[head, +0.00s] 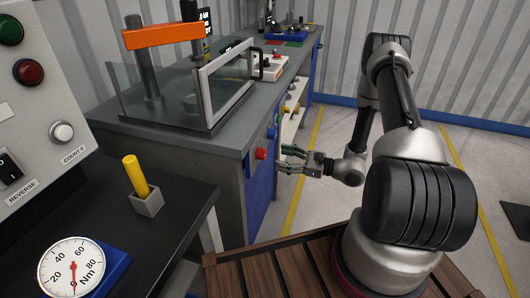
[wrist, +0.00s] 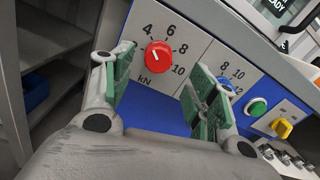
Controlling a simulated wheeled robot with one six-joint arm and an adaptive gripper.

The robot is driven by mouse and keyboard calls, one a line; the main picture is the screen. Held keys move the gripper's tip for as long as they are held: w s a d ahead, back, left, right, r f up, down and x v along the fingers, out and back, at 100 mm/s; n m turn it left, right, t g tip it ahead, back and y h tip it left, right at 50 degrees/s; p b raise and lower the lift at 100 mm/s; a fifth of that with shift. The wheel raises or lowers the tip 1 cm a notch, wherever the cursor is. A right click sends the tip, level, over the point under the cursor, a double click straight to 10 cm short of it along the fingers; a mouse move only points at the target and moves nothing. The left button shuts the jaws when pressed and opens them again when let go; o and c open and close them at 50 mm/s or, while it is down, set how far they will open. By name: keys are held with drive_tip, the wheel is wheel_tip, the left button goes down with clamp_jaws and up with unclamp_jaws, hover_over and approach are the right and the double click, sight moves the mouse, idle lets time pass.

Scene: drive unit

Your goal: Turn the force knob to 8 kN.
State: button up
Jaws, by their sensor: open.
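The red force knob (wrist: 158,54) is on a grey panel in the wrist view, beside the printed numbers 4, 6, 8 and 10 and the label kN. I cannot clearly tell which number its mark points to. In the head view the red knob (head: 260,153) sits on the blue front of the grey bench. My gripper (wrist: 164,66) is open and empty, its green-padded fingers spread on either side of the knob in the picture. In the head view my gripper (head: 303,161) is right of the knob, with a visible gap between them.
A blue knob (wrist: 223,84) with its own scale is partly hidden behind the right finger. The grey bench (head: 180,137) stands left of my arm; open floor lies beyond.

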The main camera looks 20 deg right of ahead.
sight(266, 154)
drive_tip(key=x, duration=0.7)
drive_tip(key=c, duration=1)
